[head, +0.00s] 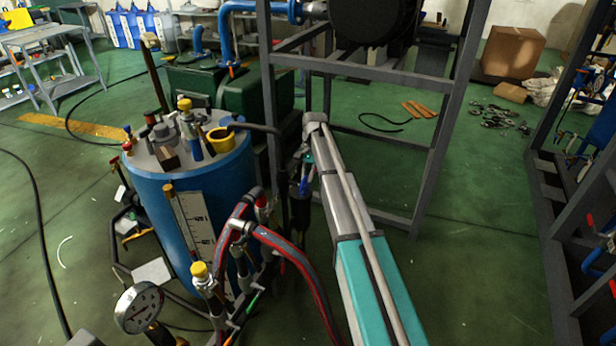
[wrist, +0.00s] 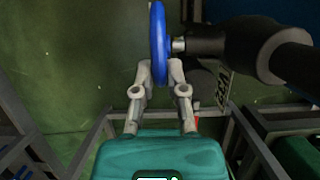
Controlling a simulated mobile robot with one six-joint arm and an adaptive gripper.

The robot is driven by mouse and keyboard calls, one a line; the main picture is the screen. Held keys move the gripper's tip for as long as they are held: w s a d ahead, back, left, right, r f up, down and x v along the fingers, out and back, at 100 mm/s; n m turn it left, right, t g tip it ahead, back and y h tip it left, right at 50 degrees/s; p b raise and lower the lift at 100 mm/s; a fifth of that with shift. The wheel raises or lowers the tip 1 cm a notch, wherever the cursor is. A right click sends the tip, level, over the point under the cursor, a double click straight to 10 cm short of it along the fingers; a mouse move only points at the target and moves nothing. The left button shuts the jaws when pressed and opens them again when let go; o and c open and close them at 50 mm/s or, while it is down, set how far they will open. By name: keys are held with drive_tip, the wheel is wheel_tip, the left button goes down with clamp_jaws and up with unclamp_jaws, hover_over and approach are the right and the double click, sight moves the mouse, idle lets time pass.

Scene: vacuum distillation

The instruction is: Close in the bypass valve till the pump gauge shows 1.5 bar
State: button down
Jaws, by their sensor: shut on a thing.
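A blue handwheel (wrist: 158,35), seen edge-on in the wrist view, sits on a short metal stem at the end of a dark valve body and pipe (wrist: 240,45). My gripper (wrist: 160,72) is shut on the wheel's near rim, one finger on each side. In the head view a small blue part, probably this wheel (head: 304,186), shows beside the end of my arm; the fingers are hard to make out there. A round white dial gauge (head: 138,307) stands at the lower left; its needle and figures are too small to read surely.
A blue tank (head: 176,215) with fittings on its lid stands left of my arm. Red-and-grey hoses (head: 290,250) run close by my arm. A dark steel frame (head: 440,140) stands behind it.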

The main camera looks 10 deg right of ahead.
drive_tip(key=c, duration=0.7)
unclamp_jaws()
